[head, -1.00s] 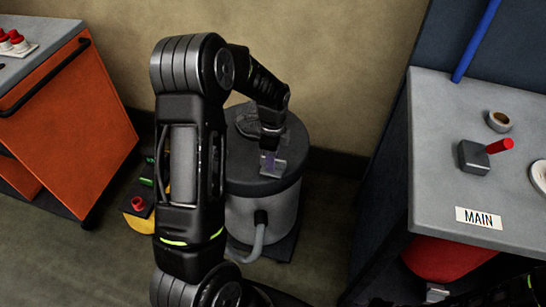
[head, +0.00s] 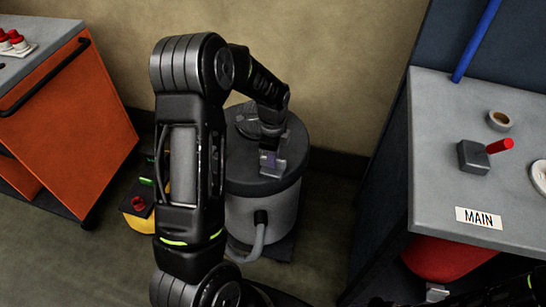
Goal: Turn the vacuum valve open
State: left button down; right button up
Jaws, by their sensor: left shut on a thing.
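My left arm reaches down over a grey drum-shaped vacuum unit (head: 262,215) with a dark lid, on the floor against the wall. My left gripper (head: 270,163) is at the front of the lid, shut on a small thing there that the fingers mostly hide. A small purplish patch shows between the fingers. I cannot tell the valve's shape or its angle. On the grey bench at right, a dark box (head: 473,157) carries a red handle (head: 499,146) that points up to the right; a MAIN label (head: 478,218) is in front.
An orange cabinet (head: 75,125) stands at left. A yellow box with a red button (head: 137,204) sits beside the drum, partly behind my arm. A tape roll (head: 499,121) lies on the grey bench (head: 440,115). A red container (head: 445,257) is under it. Floor between drum and bench is open.

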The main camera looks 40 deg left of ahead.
pick_arm(q)
jog(key=shift+n, duration=0.4)
jog(key=n+b, duration=0.1)
jog(key=n, duration=0.6)
jog(key=shift+n+b, duration=0.35)
jog(key=shift+n, duration=0.05)
jog(key=n, duration=0.4)
jog(key=shift+n, duration=0.3)
jog(key=n, duration=0.4)
jog(key=shift+n, duration=0.4)
jog(key=c, duration=1.4)
grip_release()
jog(key=shift+c, duration=0.2)
